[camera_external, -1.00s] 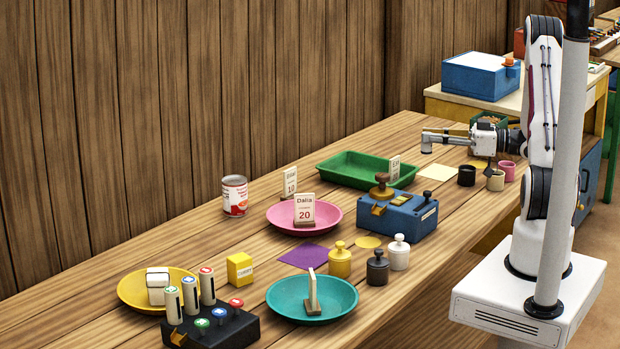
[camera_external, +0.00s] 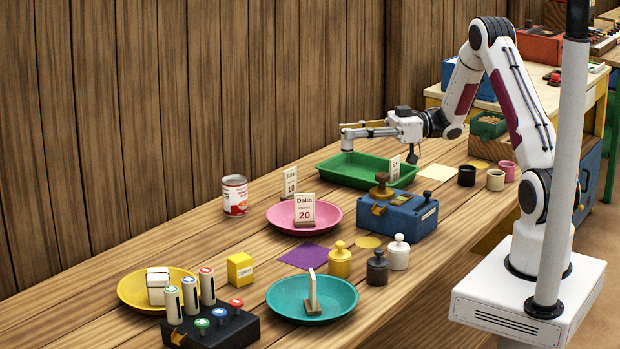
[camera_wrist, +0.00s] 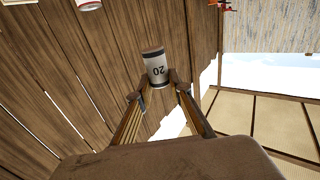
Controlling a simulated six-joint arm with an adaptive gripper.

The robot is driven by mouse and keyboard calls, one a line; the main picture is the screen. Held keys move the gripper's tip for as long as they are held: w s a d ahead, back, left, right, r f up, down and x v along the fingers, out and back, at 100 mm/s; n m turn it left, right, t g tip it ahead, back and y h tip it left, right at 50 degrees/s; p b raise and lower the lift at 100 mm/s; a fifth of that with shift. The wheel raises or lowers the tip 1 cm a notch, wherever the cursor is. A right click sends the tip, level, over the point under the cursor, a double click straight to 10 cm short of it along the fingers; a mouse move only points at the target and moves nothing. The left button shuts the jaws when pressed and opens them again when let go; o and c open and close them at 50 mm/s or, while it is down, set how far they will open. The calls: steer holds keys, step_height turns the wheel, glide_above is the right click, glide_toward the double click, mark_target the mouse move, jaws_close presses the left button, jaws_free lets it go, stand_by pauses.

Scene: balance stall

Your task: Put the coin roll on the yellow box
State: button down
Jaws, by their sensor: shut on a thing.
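My gripper (camera_external: 347,132) is shut on the coin roll (camera_wrist: 156,66), a pale cylinder with dark ends and "20" on it. In the wrist view the roll shows between the two fingertips (camera_wrist: 158,88). In the external view the roll is small, hanging at the fingertips above the back left end of the green tray (camera_external: 338,174). The yellow box (camera_external: 240,268) is a small upright block with a label, on the table at the front left, well away from my gripper. Its top is bare.
Around the yellow box are a yellow dish (camera_external: 128,292), a black stand (camera_external: 215,328) with upright rolls, a teal dish (camera_external: 340,311) and a purple mat (camera_external: 302,257). A pink dish (camera_external: 275,216), a can (camera_external: 234,196) and a blue device (camera_external: 404,220) stand between it and my gripper.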

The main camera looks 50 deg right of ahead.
steer(key=w+a+r+n+g+y, duration=0.1)
steer(key=w+a+n+g, duration=0.1)
steer(key=a, duration=0.6)
steer(key=w+a+r+n+g+y, duration=0.1)
steer(key=w+a+g, duration=0.15)
steer(key=a, duration=0.65)
steer(key=n+g+y, duration=0.1)
steer(key=n+g, duration=0.1)
steer(key=g, duration=0.1)
glide_above(245, 255)
step_height(245, 255, down, 6)
steer(key=shift+f, duration=0.15)
steer(key=shift+f, duration=3)
steer(key=shift+f, duration=1.9)
steer(key=shift+f, duration=0.1)
